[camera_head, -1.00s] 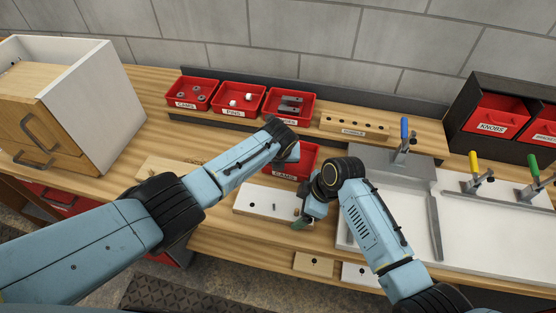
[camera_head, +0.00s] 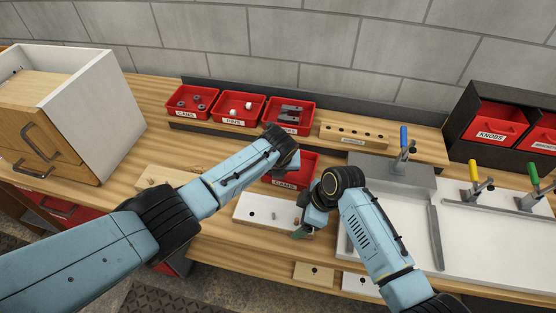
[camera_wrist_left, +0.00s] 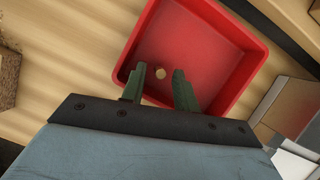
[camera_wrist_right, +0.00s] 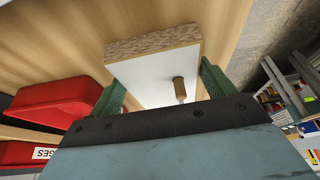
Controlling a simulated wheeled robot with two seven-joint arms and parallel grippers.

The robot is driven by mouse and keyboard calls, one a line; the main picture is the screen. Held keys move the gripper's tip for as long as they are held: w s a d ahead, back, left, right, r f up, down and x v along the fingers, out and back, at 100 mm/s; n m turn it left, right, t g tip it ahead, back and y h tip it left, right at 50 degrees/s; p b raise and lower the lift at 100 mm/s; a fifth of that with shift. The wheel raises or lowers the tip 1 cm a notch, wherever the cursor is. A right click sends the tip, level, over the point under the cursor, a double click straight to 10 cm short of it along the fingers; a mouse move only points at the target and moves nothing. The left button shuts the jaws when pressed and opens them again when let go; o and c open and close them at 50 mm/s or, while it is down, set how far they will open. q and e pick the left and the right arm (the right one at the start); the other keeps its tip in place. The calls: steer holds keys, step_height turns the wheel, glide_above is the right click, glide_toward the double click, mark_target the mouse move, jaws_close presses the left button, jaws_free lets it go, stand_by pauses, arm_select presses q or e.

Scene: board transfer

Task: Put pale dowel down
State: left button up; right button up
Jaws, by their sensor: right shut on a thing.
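A pale round piece, seen end-on and likely the dowel, shows in the left wrist view (camera_wrist_left: 178,75) beside the right fingertip, over the red bin (camera_wrist_left: 235,60). My left gripper (camera_wrist_left: 160,82) points down into this bin with its fingers apart. In the head view the left hand hides much of the bin (camera_head: 309,168). My right gripper (camera_head: 303,232) is shut across the right end of a white board (camera_head: 252,208). In the right wrist view its green fingers (camera_wrist_right: 163,88) flank the board (camera_wrist_right: 150,72), and a brown dowel (camera_wrist_right: 179,88) stands up from it.
Red bins of cams (camera_head: 192,100), pins (camera_head: 238,107) and another kind (camera_head: 288,114) line the back shelf, beside a drilled wooden block (camera_head: 354,134). A white jig with clamps (camera_head: 385,205) fills the right. A drawer cabinet (camera_head: 85,120) stands left. Small blocks (camera_head: 313,272) lie in front.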

arm_select(q)
steer(key=v, duration=1.1)
steer(key=shift+s, duration=0.1)
stand_by(0.5)
arm_select(e)
steer(key=o, duration=0.9)
steer(key=shift+r, duration=0.1)
steer(key=shift+o, duration=1.2)
steer(key=v, duration=1.2)
